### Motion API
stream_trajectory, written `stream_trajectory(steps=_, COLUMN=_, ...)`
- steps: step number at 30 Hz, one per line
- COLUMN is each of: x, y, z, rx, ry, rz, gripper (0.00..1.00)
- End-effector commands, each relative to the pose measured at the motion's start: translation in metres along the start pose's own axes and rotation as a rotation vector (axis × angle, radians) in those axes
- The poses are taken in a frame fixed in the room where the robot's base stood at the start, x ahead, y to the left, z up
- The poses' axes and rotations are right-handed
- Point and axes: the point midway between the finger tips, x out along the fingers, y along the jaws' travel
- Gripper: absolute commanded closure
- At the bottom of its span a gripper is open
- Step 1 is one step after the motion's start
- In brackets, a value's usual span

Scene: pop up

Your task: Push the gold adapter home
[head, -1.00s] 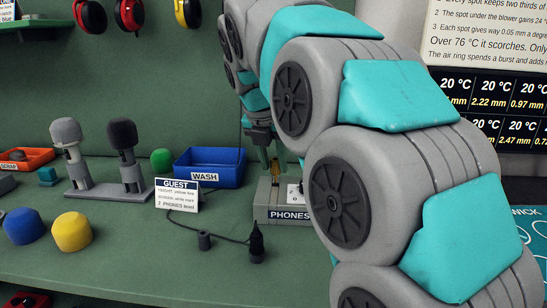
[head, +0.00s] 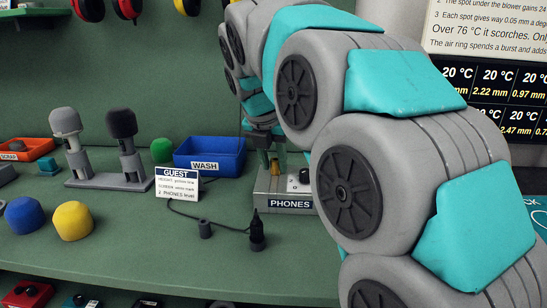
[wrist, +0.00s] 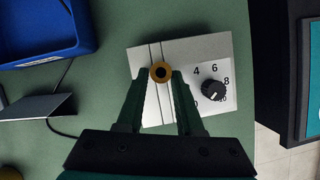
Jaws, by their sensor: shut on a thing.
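The gold adapter (wrist: 160,72) shows in the wrist view as a gold ring with a dark centre, between the tips of my gripper (wrist: 161,78). In the head view the adapter (head: 274,167) stands upright at the top of the grey PHONES box (head: 270,203), under my gripper (head: 268,158). My gripper is shut on it from above. The fingers and adapter hide the spot on the box below, so I cannot tell how deep the adapter sits. The box has a black knob (wrist: 213,90) on a numbered white dial, to the right of the adapter.
A blue WASH bin (head: 210,154) stands behind left. Microphones (head: 122,123) and foam covers (head: 73,221) are further left. My arm covers the right side.

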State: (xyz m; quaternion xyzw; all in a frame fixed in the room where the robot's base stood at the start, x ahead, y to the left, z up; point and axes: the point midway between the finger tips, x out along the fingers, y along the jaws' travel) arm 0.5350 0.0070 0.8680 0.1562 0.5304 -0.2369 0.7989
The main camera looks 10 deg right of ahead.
Motion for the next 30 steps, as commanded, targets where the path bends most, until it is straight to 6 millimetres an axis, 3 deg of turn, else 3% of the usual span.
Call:
stream_trajectory(steps=12, x=0.0029, y=0.0001, z=-0.0015, rx=0.0, ry=0.002, rz=0.0, gripper=1.0)
stream_trajectory(steps=13, x=0.0029, y=0.0001, z=-0.0015, rx=0.0, ry=0.002, rz=0.0, gripper=0.61)
stream_trajectory(steps=21, x=0.0022, y=0.0001, z=-0.001, rx=0.0, ry=0.0, rz=0.001, gripper=0.31)
stream_trajectory(steps=30, x=0.0012, y=0.0003, z=-0.0007, rx=0.0, ry=-0.001, rz=0.001, gripper=0.29)
